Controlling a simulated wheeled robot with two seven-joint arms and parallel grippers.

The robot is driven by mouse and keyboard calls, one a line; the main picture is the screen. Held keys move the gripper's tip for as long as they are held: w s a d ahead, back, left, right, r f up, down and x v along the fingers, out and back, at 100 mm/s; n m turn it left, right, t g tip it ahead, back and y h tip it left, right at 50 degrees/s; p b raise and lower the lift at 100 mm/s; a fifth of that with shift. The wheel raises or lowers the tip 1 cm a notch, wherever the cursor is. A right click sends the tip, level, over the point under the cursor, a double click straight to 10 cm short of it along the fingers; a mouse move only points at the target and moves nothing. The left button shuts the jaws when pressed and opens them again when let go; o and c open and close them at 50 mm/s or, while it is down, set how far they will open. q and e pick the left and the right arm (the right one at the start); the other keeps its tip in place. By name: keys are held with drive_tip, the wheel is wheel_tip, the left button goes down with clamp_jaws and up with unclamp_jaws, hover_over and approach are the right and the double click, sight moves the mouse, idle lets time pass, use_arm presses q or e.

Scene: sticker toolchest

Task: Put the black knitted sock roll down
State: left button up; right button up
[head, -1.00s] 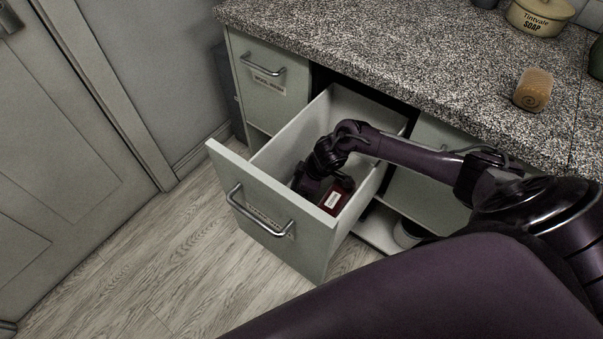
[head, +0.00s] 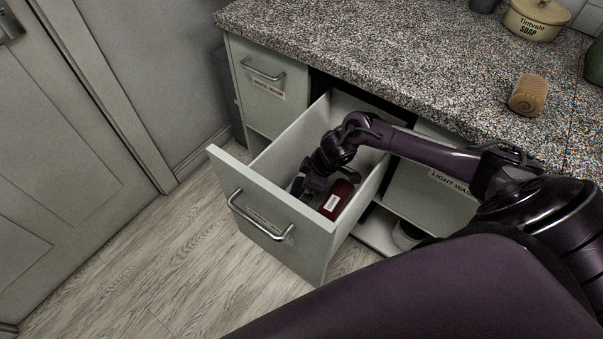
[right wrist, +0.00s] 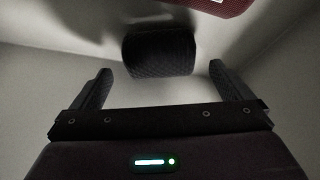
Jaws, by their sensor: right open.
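The black knitted sock roll (right wrist: 158,50) lies on the pale floor of the open drawer in the right wrist view. My right gripper (right wrist: 160,85) is open, with one finger on each side and the roll apart from both, just beyond the fingertips. In the head view my right gripper (head: 312,182) is down inside the open drawer (head: 272,205). The sock roll is not clearly made out there, dark against the gripper. My left gripper is not in view.
A dark red item with a white label (head: 336,200) lies in the drawer beside my gripper, close to the right wall. The drawer walls are near on all sides. A tan roll (head: 528,95) and a soap tin (head: 537,18) stand on the speckled counter (head: 400,50).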

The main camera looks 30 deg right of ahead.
drive_tip(key=shift+v, duration=1.5)
